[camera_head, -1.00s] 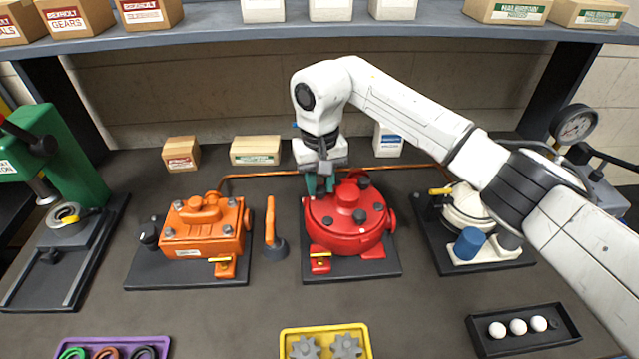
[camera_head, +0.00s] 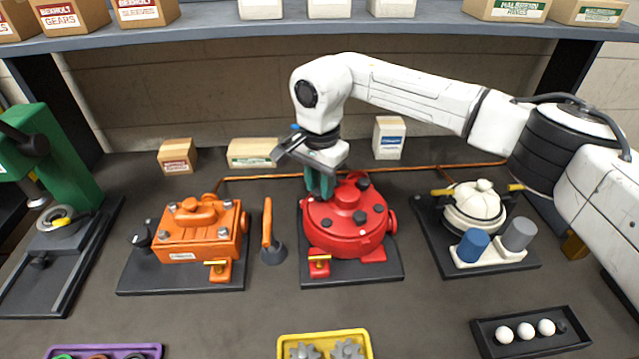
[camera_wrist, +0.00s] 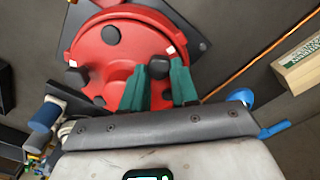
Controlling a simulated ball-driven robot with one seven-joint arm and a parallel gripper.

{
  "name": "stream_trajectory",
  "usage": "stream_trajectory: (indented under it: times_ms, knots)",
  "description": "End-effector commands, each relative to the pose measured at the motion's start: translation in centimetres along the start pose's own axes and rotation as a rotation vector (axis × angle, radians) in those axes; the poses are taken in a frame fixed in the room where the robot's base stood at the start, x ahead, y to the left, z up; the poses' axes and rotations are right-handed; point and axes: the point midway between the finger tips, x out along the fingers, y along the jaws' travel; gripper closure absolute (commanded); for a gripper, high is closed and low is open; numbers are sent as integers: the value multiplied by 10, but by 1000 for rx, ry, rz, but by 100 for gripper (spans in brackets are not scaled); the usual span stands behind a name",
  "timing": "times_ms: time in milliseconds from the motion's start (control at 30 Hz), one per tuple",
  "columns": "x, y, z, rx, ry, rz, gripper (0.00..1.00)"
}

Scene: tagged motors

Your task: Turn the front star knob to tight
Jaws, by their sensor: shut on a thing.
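A round red motor housing (camera_head: 345,240) with several dark knobs on its lid stands on a dark base plate in the middle of the bench. My gripper (camera_head: 320,192) reaches down to the left rear part of the lid, with teal fingers. In the wrist view the fingers (camera_wrist: 159,76) are closed around a dark knob (camera_wrist: 157,66) on the red lid (camera_wrist: 122,62). Its shape and any tight mark are mostly hidden. I cannot tell which is the front star knob.
An orange motor (camera_head: 200,240) and an upright orange lever (camera_head: 267,225) stand to the left. A white pump (camera_head: 473,210) with blue and grey cylinders is to the right. A yellow tray (camera_head: 283,349) and a black tray (camera_head: 490,347) lie in front. A copper pipe runs behind.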

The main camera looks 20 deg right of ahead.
Motion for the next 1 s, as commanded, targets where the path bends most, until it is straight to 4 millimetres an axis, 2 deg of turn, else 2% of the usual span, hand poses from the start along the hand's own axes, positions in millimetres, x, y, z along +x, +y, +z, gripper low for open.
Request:
stream_trajectory:
  times_ms: [1000]
  knots:
    - [-6, 1, 0, 968, -1, -12, 100]
